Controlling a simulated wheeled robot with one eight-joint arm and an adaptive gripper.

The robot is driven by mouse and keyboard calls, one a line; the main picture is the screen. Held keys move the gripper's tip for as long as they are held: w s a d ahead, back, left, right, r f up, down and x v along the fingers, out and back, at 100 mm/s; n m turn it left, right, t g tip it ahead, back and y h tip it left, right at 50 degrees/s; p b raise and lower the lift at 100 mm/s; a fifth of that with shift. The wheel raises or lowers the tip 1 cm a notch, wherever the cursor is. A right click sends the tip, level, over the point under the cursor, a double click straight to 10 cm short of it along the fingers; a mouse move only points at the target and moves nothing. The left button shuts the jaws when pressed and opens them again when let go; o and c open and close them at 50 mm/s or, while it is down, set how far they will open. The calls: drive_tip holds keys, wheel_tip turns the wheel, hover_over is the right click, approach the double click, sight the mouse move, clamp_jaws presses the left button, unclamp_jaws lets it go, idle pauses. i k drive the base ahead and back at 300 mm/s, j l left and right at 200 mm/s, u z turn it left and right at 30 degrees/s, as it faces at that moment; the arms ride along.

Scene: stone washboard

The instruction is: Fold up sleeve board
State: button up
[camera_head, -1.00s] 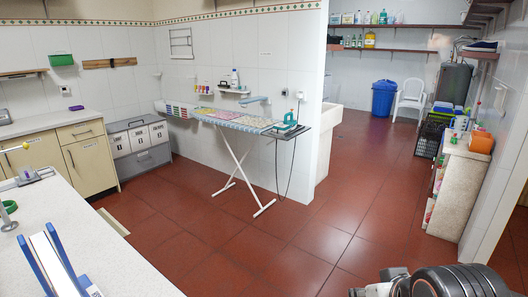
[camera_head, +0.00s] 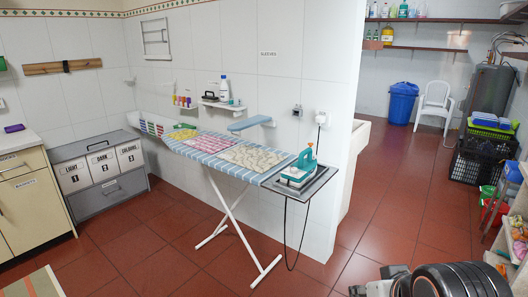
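A small narrow board with a light-blue cover, which looks like the sleeve board (camera_head: 250,123), sticks out from the white tiled wall on a pale bracket. It extends to the left, roughly level, just above and behind the ironing board (camera_head: 245,172). The ironing board stands open on crossed white legs and has a blue striped cover. No gripper fingers show. Only dark ribbed and grey parts of my arm appear at the bottom right, well apart from the sleeve board.
A teal iron (camera_head: 299,169) stands on the ironing board's right end, its cord hanging to the floor. Folded cloths lie on the board. Grey labelled bins (camera_head: 98,168) stand left. The red tiled floor (camera_head: 180,255) in front is clear.

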sight(240, 125)
drive_tip(key=i+u, duration=0.15)
drive_tip(key=i, duration=0.5)
drive_tip(key=i+l+u, duration=0.1)
drive_tip(key=i, duration=0.55)
drive_tip(key=l, duration=0.1)
